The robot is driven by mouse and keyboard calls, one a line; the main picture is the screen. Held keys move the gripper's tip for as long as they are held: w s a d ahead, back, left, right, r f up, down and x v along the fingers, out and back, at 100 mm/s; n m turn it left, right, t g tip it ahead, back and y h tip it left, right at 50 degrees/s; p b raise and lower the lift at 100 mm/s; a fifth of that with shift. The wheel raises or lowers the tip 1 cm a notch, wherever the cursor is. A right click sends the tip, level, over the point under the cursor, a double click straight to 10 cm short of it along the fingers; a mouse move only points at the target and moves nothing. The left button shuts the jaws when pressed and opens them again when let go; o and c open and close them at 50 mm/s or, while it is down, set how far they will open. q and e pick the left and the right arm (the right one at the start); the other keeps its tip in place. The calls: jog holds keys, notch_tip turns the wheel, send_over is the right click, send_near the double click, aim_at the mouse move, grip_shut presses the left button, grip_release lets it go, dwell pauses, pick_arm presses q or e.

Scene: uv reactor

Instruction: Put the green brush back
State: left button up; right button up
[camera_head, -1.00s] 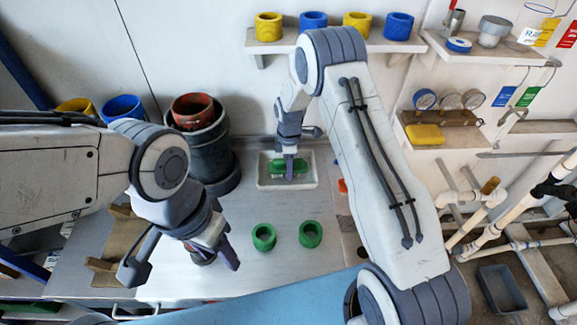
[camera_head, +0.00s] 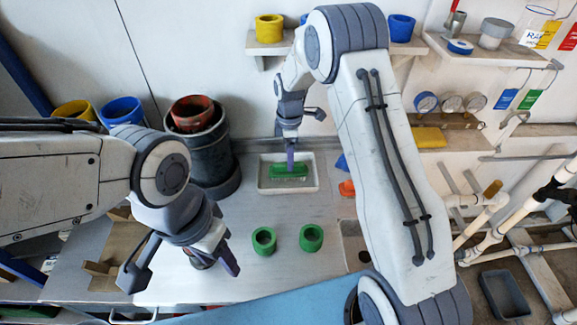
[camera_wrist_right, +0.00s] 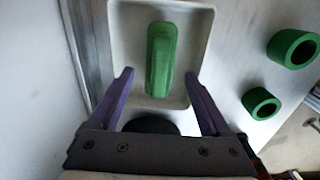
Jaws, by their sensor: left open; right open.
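The green brush (camera_head: 289,171) lies in the white tray (camera_head: 263,186) on the bench. In the right wrist view the brush (camera_wrist_right: 161,58) lies lengthwise inside the tray (camera_wrist_right: 203,45), apart from the tray's side walls. My right gripper (camera_wrist_right: 159,76) is open, with its purple fingers on either side of the brush's near part in that view and nothing held. In the head view my right gripper (camera_head: 290,158) is just above the brush. My left gripper (camera_head: 216,262) is open and empty over the front left of the bench.
Two green rings (camera_head: 264,240) (camera_head: 311,238) stand on the bench in front of the tray. A dark bucket (camera_head: 208,160) with a red pot stands left of it. A shelf (camera_head: 262,49) with cups hangs behind. White pipes (camera_head: 495,222) are at the right.

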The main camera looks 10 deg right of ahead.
jog(key=s+a+r+m, duration=0.3)
jog(key=s+a+r, duration=0.85)
jog(key=s, duration=0.25)
jog(key=s+r+m, duration=0.2)
jog(key=s, duration=0.8)
jog(key=s+r+m+y, duration=0.1)
jog(key=s+r+m, duration=0.1)
jog(key=s, duration=0.8)
jog(key=shift+s+d+m, duration=0.25)
jog(key=shift+m, duration=0.45)
jog(key=shift+r, duration=0.1)
jog(key=shift+c, duration=0.4)
